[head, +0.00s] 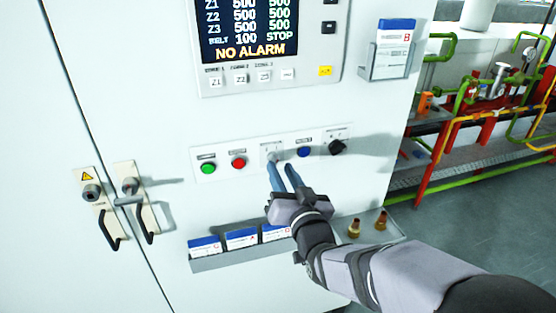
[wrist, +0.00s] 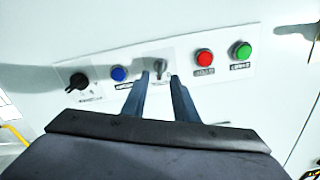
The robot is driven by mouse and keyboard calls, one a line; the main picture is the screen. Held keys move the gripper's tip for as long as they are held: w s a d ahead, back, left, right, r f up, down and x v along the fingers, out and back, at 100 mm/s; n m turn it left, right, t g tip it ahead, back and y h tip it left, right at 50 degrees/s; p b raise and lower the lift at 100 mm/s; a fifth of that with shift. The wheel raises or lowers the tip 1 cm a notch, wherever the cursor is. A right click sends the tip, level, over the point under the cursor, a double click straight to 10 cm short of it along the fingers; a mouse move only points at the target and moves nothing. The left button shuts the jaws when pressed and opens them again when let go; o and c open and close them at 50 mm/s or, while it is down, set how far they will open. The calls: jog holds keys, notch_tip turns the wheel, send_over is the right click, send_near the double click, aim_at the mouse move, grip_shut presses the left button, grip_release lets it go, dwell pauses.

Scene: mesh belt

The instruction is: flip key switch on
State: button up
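The key switch (wrist: 161,66) is a small grey metal switch on a white plate in the middle of the button row. In the head view its plate (head: 267,149) shows just above my fingertips, and the switch itself is partly covered. My gripper (head: 280,165) reaches up to the panel from the lower right. In the wrist view my gripper (wrist: 160,77) has its two blue fingers apart, with the switch showing between their tips. I see a gap on both sides of it and cannot tell whether a finger touches.
Green (head: 208,168) and red (head: 238,162) buttons sit left of the switch. A blue button (head: 304,152) and a black rotary knob (head: 337,147) sit right. A display (head: 247,30) reads NO ALARM. Below is a card rack (head: 240,259); door handles (head: 128,201) stand out at left.

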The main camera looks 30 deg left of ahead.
aim_at(277, 162)
jog(key=shift+p+x, duration=0.7)
jog(key=shift+x, duration=1)
jog(key=shift+c, duration=0.4)
grip_shut()
